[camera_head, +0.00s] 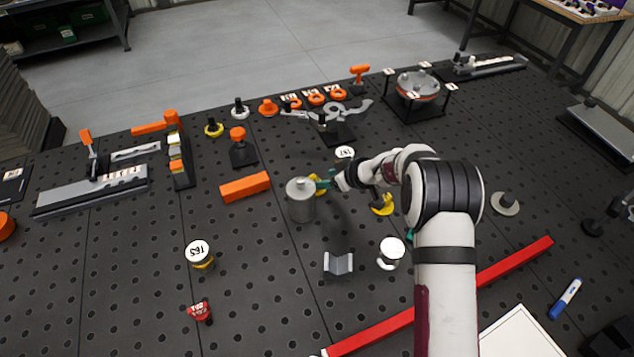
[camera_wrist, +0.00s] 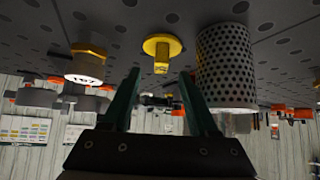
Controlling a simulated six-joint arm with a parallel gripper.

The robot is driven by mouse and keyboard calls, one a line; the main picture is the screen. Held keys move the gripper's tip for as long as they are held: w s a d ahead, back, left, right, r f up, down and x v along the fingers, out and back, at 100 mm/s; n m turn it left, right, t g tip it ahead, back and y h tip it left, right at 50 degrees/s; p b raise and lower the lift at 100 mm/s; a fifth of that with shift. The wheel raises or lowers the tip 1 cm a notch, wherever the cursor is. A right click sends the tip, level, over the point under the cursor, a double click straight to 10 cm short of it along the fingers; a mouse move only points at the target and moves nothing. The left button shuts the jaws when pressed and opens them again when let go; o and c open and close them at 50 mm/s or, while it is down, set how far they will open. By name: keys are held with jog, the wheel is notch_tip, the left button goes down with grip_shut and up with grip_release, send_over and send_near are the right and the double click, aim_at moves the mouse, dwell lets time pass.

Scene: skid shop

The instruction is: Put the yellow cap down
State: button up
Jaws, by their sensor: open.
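The yellow cap (camera_wrist: 162,47) stands on the dark perforated bench, its round flange down and its short stem up; the wrist view is upside down. It is ahead of my gripper (camera_wrist: 160,76), whose two green fingers are apart with nothing visibly held between them. In the head view, the yellow cap (camera_head: 319,182) shows only partly, beside the grey cylinder and near the green fingers of my gripper (camera_head: 328,184). I cannot tell whether a fingertip touches it.
The grey perforated cylinder (camera_wrist: 227,65) stands close beside the cap. A white-topped hex piece (camera_wrist: 88,65) is on the other side. An orange block (camera_head: 245,187) lies farther left, a grey V-block (camera_head: 338,264) nearer. Another yellow piece (camera_head: 382,205) sits by my arm.

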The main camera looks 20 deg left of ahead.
aim_at(314, 177)
jog(key=x, duration=0.5)
jog(key=shift+w+a, duration=0.1)
jog(key=shift+a, duration=0.5)
grip_shut()
jog(key=shift+r, duration=0.1)
